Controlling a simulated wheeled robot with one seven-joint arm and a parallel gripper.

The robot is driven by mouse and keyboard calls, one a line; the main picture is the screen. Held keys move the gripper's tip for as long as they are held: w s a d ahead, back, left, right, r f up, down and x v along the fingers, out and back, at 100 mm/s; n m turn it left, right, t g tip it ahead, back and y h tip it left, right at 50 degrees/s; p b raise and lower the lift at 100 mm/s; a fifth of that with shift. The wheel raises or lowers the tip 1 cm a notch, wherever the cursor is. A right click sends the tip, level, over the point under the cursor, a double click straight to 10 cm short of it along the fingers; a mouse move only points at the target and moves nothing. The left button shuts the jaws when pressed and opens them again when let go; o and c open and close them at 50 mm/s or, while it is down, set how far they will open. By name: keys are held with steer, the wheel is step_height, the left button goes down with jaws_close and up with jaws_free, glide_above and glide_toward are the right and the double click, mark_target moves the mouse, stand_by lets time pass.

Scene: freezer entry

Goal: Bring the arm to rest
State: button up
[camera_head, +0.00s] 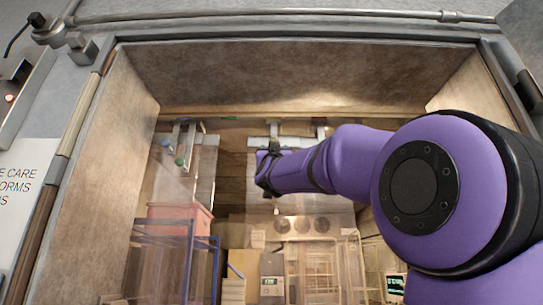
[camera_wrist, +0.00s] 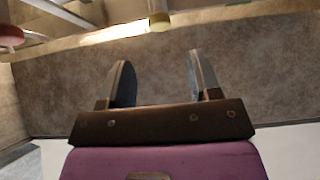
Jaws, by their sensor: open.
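My purple arm reaches from the right of the head view into the open freezer. My gripper (camera_head: 268,170) is at its far end, above the inside of the freezer near the back. In the wrist view my gripper (camera_wrist: 158,82) shows two dark fingers standing apart with nothing between them. Beyond the fingers is a brown, frosted-looking wall (camera_wrist: 260,80). Part of the freezer's right side is hidden behind my arm.
The freezer's walls (camera_head: 105,150) and metal rim (camera_head: 290,28) surround my arm. Below are a pink bin (camera_head: 180,219), a blue-framed rack (camera_head: 160,240), wire baskets (camera_head: 320,270) and a small grey device with a display (camera_head: 272,272). Clear panels stand at left.

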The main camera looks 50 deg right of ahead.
stand_by(0.3)
steer(key=w+a+f+n+y, duration=0.1)
steer(key=a+f+n+y, duration=0.2)
steer(key=a+f+y, duration=0.45)
steer(key=w+a+f+n+y, duration=0.2)
steer(key=f+n+y, duration=0.15)
steer(key=f, duration=0.65)
steer(key=w+a+f+n+y, duration=0.1)
steer(key=a+f+n+y, duration=0.1)
steer(key=a+f+y, duration=0.55)
steer(key=s+a+f+g, duration=0.2)
steer(key=s+f+g, duration=0.2)
steer(key=f, duration=0.6)
steer(key=s+a+f+n+g+y, duration=0.1)
steer(key=s+a+f+g, duration=0.2)
steer(key=s+f, duration=0.5)
steer(key=s+a+f+g+y, duration=0.1)
steer(key=s+a+f+g, duration=0.2)
steer(key=f, duration=1.1)
steer(key=s+g, duration=0.2)
steer(key=s, duration=0.1)
